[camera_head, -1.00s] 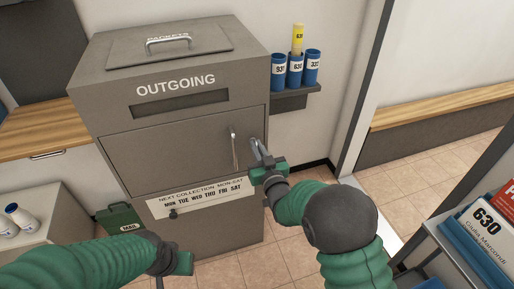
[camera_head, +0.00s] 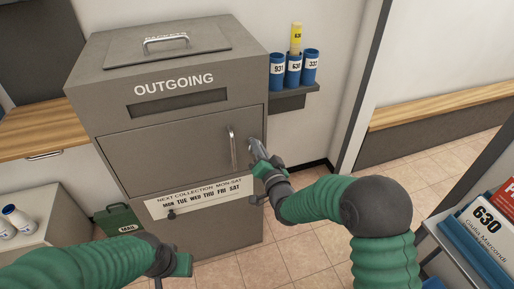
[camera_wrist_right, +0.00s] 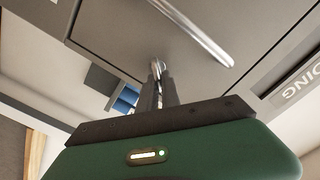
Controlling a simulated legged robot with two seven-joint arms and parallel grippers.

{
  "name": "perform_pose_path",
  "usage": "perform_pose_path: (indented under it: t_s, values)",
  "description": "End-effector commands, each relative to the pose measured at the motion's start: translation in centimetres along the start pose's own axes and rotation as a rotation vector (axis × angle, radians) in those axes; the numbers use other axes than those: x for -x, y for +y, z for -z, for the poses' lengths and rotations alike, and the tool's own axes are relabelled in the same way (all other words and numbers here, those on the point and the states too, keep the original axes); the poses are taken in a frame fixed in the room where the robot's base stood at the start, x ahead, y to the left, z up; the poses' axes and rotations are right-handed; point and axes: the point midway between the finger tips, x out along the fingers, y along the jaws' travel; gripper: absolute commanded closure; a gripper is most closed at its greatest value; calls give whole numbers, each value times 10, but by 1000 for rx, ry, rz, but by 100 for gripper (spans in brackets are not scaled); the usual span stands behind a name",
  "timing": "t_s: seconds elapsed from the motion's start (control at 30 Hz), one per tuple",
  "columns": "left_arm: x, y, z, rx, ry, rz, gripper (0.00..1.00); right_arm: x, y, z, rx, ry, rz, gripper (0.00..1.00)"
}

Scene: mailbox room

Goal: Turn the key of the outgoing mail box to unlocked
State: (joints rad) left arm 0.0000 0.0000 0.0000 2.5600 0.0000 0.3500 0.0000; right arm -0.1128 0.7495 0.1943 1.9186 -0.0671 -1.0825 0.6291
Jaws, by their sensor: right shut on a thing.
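The grey outgoing mail box (camera_head: 115,112) stands in front of me, with its door (camera_head: 170,155) shut and a vertical bar handle (camera_head: 232,148) near the door's right edge. My right gripper (camera_head: 253,145) is at the front of the box, just right of the handle. In the right wrist view my right gripper (camera_wrist_right: 157,82) is shut on a small metal key (camera_wrist_right: 157,66) at the box face. The fingers hide most of the key, so its turn angle cannot be read. My left gripper (camera_head: 175,264) is low at the front left, away from the box; its fingers are unclear.
A shelf (camera_head: 306,88) right of the box holds blue numbered tubes (camera_head: 293,70). A green mail case (camera_head: 118,221) is on the floor at the left. A cart with parcels (camera_head: 483,235) is at the right. The floor between is clear.

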Motion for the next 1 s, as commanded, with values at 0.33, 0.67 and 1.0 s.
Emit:
perform_pose_path:
  t_s: [0.33,0.67,1.0]
  values:
    - [1,0,0,0,0,0,64,0,7,1,-328,3,-5,100]
    - [5,0,1,0,0,0,64,0,11,-1,-617,4,-6,100]
    - [7,0,2,0,0,0,64,0,13,-4,-803,2,-6,100]
